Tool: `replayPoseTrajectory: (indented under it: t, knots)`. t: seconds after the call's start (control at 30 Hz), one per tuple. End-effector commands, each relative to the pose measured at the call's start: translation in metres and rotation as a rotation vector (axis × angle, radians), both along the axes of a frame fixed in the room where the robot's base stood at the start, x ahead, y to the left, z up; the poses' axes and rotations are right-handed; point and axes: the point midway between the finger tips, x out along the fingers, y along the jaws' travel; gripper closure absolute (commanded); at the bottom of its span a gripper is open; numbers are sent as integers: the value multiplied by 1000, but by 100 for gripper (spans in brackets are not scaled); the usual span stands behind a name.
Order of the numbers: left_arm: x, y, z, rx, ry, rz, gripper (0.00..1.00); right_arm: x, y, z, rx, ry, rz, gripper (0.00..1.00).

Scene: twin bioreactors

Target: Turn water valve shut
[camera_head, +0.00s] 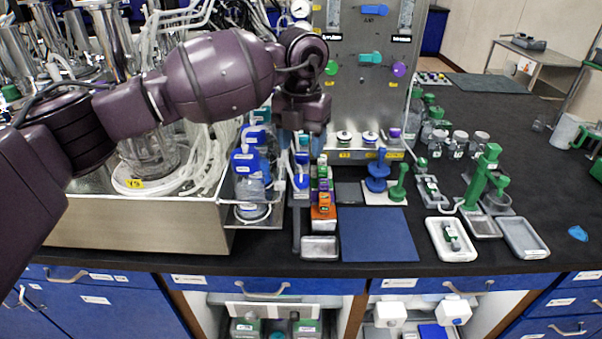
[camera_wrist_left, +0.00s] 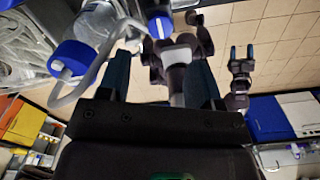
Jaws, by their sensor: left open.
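The steel panel (camera_head: 352,110) at the back carries several small valve handles. They include a teal handle (camera_head: 371,57) in the middle, a green knob (camera_head: 331,68) at left, a purple knob (camera_head: 399,69) at right and a blue handle (camera_head: 375,10) above. I cannot read which is water. My left gripper (camera_head: 300,140) hangs in front of the panel's lower left, apart from these handles. It is open and empty, its fingers spread in the left wrist view (camera_wrist_left: 162,70). My right gripper (camera_wrist_left: 241,52) shows only in the wrist view, with its two blue fingertips apart.
A steel bench box with tubing (camera_head: 140,225) stands at left below my left arm. Blue-capped bottles (camera_head: 247,165) stand close beside the gripper. A blue mat (camera_head: 379,235), a white tray (camera_head: 451,240) and green stands (camera_head: 485,175) are on the black bench.

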Motion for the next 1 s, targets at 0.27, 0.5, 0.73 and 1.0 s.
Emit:
replayPoseTrajectory:
  t: [0.27, 0.5, 0.73, 1.0]
  knots:
    - [0, 0, -48, -1, 3, 1, 41, 7, 1, 5, 1, -13, 3, 41]
    - [0, 0, -74, -1, 2, -1, 41, 10, 2, 7, 2, -20, 5, 41]
    - [0, 0, -80, -2, 0, -1, 41, 9, 2, 6, 1, -17, 4, 41]
    - [0, 0, -80, -2, 0, -1, 55, 2, 0, 3, 1, -4, 0, 41]
